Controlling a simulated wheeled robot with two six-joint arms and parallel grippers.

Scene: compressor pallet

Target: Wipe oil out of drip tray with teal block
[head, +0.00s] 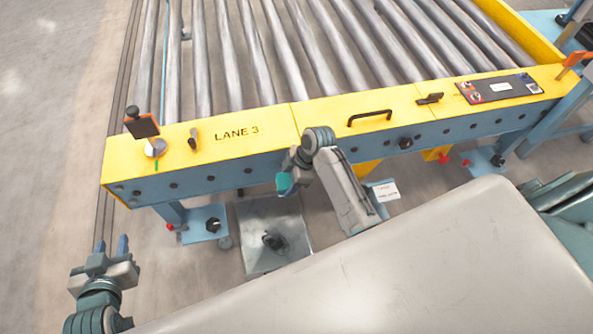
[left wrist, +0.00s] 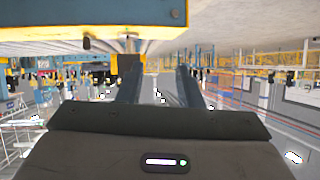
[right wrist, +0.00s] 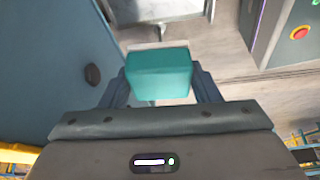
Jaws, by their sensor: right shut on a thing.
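The teal block (head: 285,183) is held in my right gripper (head: 290,178), above and beyond the drip tray, near the front rail of the conveyor. In the right wrist view the teal block (right wrist: 158,72) sits between both fingers. The drip tray (head: 258,216) is a grey square on the floor below the conveyor's front rail. A dark patch (head: 273,241), which looks like oil, lies near its middle. The block is apart from the tray. My left gripper (head: 111,246) is open and empty at the lower left, over bare floor; its fingers stand apart in the left wrist view (left wrist: 158,85).
The yellow-topped conveyor rail (head: 235,131) marked LANE 3 runs across, just behind my right gripper. A blue support foot (head: 203,222) stands left of the tray. A white labelled card (head: 385,191) is to its right. Floor at the left is clear.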

